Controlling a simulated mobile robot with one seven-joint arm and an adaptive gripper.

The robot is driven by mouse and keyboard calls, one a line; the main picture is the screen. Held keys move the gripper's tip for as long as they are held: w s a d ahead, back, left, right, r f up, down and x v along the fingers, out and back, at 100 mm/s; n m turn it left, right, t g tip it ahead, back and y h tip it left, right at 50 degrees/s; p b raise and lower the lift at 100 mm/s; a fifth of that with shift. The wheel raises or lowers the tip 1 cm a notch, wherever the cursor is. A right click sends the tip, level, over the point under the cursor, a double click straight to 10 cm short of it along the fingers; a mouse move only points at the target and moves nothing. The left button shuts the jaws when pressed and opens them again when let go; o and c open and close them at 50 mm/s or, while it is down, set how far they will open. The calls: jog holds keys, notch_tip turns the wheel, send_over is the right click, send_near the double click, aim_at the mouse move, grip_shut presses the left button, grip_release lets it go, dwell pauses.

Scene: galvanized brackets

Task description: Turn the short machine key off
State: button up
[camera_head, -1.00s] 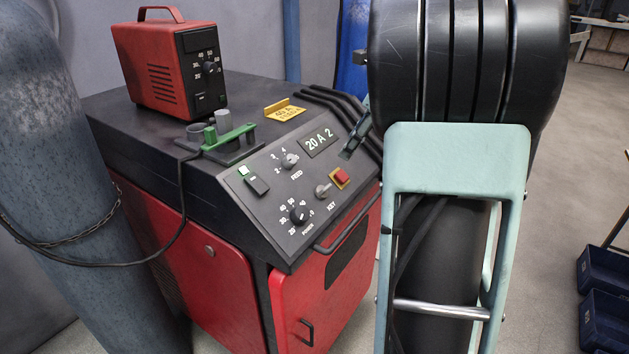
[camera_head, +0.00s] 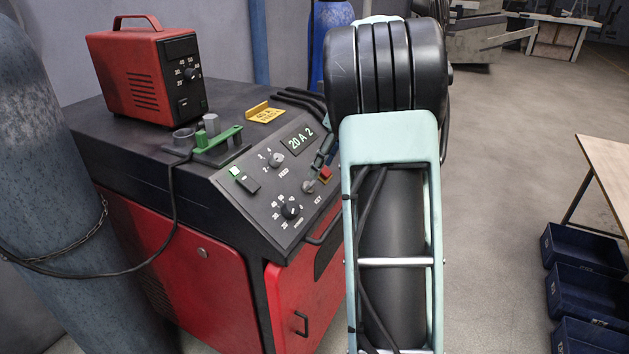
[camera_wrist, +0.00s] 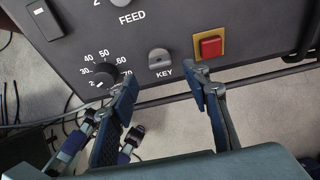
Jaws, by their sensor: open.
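The short machine key (camera_head: 309,187) is a small grey key above the KEY label on the sloped black panel (camera_head: 240,205) of the red machine. In the wrist view the key (camera_wrist: 159,58) sits between the FEED knob and the red button, its exact turn angle hard to tell. My gripper (camera_wrist: 164,84) is open and empty, one blue-padded finger to each side of the key's line. The fingertips look just short of the key, not touching it. In the head view my arm hides most of the gripper; part of a finger shows near the red button.
A red square button (camera_wrist: 210,46) on a yellow plate is close to my right finger. A power knob (camera_wrist: 106,75) is near the left finger. A bar handle (camera_head: 325,226) runs below the panel. A gas cylinder (camera_head: 40,170) stands left.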

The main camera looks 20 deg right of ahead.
aim_at(313, 181)
jog(key=x, duration=0.6)
jog(key=shift+c, duration=0.4)
jog(key=c, duration=1)
jog(key=shift+c, duration=0.2)
